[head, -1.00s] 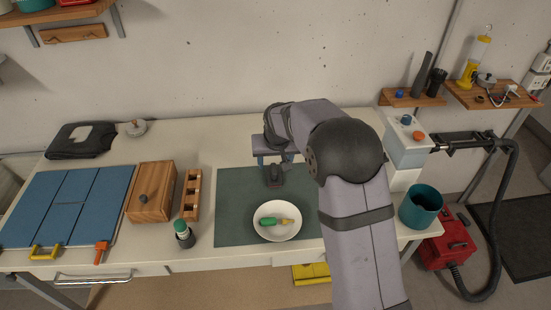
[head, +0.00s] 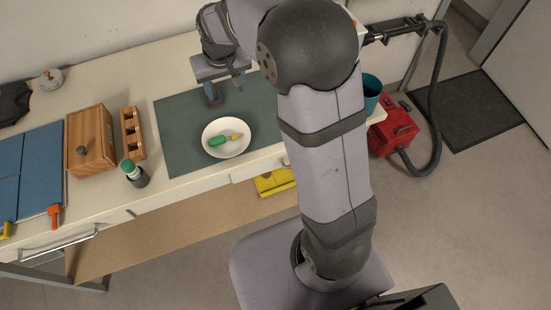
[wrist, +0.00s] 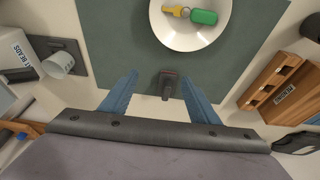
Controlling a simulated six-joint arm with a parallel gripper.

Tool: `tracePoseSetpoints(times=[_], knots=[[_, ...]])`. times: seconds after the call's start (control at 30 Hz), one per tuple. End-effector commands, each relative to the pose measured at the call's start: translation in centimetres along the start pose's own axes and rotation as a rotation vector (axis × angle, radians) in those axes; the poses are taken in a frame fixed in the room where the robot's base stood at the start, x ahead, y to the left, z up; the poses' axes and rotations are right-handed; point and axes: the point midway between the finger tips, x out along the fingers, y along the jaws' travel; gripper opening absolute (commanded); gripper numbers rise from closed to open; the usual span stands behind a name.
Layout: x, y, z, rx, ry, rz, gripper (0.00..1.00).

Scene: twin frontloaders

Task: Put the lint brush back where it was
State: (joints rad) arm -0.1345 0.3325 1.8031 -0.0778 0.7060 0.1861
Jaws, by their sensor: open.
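A small dark brush-like object with a reddish edge, likely the lint brush (wrist: 168,86), lies at the far edge of the green mat (wrist: 120,50) in the wrist view. My gripper (wrist: 160,79) is open, with one blue finger on each side of the object and a gap on both sides. I cannot tell how high the fingers are above it. In the head view my gripper (head: 226,88) is over the far part of the mat (head: 180,135), and the object is largely hidden by a finger.
A white plate (head: 244,148) with a green and yellow item (head: 219,142) stands on the mat. To the left are a wooden slotted rack (head: 132,133), a wooden box (head: 90,140) and a green-capped bottle (head: 133,174). A teal cup (head: 371,92) stands at the right.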

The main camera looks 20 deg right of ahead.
Motion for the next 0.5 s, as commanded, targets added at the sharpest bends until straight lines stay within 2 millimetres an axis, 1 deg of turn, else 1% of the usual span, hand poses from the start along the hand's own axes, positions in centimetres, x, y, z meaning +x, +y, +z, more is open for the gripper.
tracePoseSetpoints(times=[0.03,0.07,0.1,0.17,0.2,0.27,0.3,0.4,0.5], knots=[[-0.4,0.9,2.3,0.002,-0.028,0.003,0.56],[-0.6,1.4,3.7,0.002,-0.046,0.005,0.56],[-0.9,1.9,5.7,0.001,-0.07,0.006,0.56],[-1.2,2.8,8.9,0.002,-0.108,0.007,0.56],[-1.4,3.2,10.9,0.001,-0.132,0.006,0.56],[-1.7,3.8,14.0,0.001,-0.168,0.005,0.56],[-1.8,4.2,16.0,0.001,-0.19,0.004,0.56],[-2.1,4.7,20.3,0.002,-0.238,0.0,0.56],[-2.4,5.0,23.4,0.002,-0.273,-0.005,0.56]])
